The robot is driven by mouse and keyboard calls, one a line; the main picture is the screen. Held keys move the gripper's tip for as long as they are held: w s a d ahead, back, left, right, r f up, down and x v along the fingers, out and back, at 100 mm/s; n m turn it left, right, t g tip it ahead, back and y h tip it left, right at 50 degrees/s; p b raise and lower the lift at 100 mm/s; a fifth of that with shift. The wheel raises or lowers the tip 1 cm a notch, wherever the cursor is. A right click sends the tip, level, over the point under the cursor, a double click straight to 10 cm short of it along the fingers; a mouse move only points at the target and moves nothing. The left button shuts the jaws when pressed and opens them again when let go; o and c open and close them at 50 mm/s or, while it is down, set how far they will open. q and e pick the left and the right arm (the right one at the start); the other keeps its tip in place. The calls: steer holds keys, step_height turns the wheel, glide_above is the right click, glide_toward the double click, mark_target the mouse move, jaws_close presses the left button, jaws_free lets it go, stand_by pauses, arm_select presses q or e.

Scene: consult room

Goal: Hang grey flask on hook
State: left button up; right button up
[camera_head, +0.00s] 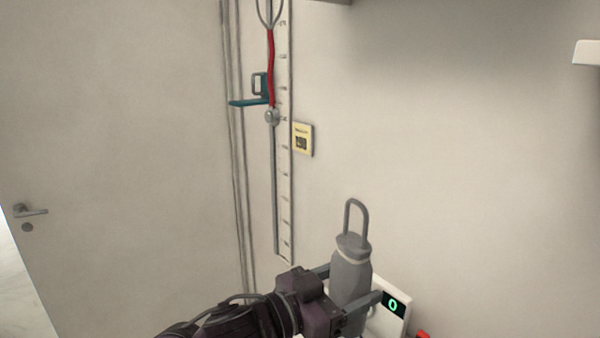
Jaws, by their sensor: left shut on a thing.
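The grey flask (352,272) is upright at the lower middle of the head view, with a tall loop handle on its lid. My left gripper (349,288) is shut on the flask's body, one finger on each side. The loop is free above the fingers. The flask's lower end runs to the bottom edge of the view, so its base cannot be seen. My right gripper is not in view.
A height scale (286,190) with a teal slider (248,102) is on the wall, and a red-tubed stethoscope (271,70) hangs before it. A display reading 0 (394,305) is behind the flask. A door handle (30,210) is left.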

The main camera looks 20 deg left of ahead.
arm_select(q)
step_height(320, 180, up, 20)
steer(key=w+d+m+g+h+p, duration=0.2)
steer(key=w+m+g+h+p, duration=0.1)
steer(key=m+g+h+p, duration=0.15)
steer(key=s+a+r+n+t+y+p, duration=0.1)
steer(key=s+a+r, duration=0.15)
steer(key=r, duration=0.55)
steer(key=s+a+r+n+t+y+p, duration=0.1)
steer(key=a+r, duration=0.2)
steer(key=r, duration=0.4)
steer(key=s+a+r+n+t+y+p, duration=0.1)
steer(key=s+a+r+p, duration=0.15)
steer(key=r, duration=0.55)
steer(key=w+d+f, duration=0.2)
steer(key=w+d, duration=0.3)
steer(key=w, duration=0.3)
steer(key=shift+w+f, duration=0.3)
steer(key=shift+w, duration=0.1)
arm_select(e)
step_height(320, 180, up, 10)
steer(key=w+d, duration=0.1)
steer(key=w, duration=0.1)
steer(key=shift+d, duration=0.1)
